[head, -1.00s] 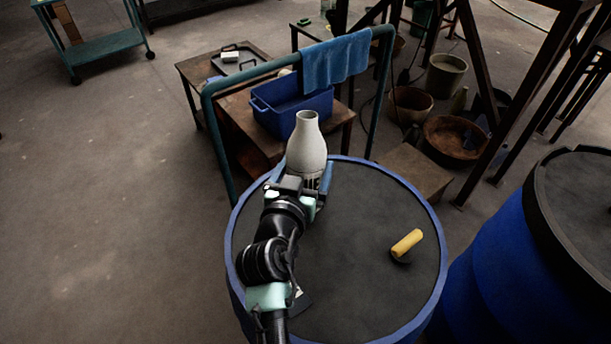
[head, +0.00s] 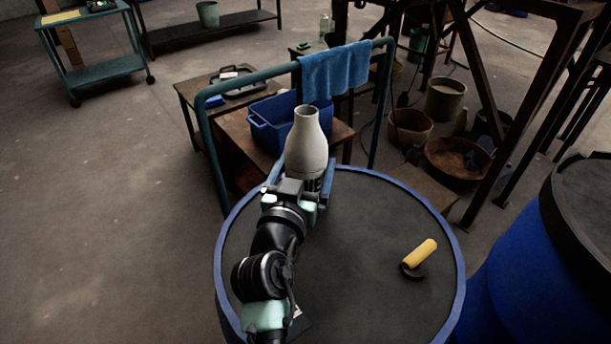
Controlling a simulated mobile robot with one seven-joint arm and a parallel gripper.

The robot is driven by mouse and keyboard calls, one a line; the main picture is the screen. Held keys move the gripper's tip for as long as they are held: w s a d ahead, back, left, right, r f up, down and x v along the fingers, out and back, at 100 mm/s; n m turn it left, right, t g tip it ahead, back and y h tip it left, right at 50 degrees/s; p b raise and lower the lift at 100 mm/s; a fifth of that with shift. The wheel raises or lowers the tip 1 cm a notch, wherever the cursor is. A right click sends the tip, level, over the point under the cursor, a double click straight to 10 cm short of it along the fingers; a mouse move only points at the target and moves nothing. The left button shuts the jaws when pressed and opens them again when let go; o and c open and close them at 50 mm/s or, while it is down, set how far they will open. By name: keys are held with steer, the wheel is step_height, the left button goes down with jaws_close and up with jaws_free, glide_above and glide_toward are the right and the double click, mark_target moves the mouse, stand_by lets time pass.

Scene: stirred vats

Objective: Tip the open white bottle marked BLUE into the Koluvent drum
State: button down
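The white bottle (head: 306,145) is upright and open at the top, with dark lettering low on its side that I cannot read in full. My gripper (head: 305,187) is shut around the bottle's lower body, one finger on each side. The bottle is over the far rim of a blue drum with a dark top (head: 375,240); I cannot tell whether its base touches anything. No drum label shows, so I cannot tell which is the Koluvent drum. A second blue drum (head: 520,245) stands at the right.
A yellow-handled object (head: 419,254) lies on the near drum's top, at right. Behind the drum stand a teal rail (head: 207,150) with a blue towel (head: 335,70), a blue crate (head: 262,137) and low tables. Several pots and basins stand back right. Floor at left is clear.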

steer(key=shift+w+f+t+b, duration=0.2)
steer(key=shift+w+t+b, duration=0.1)
steer(key=shift+b, duration=1)
steer(key=shift+r+p, duration=1)
steer(key=shift+r, duration=0.2)
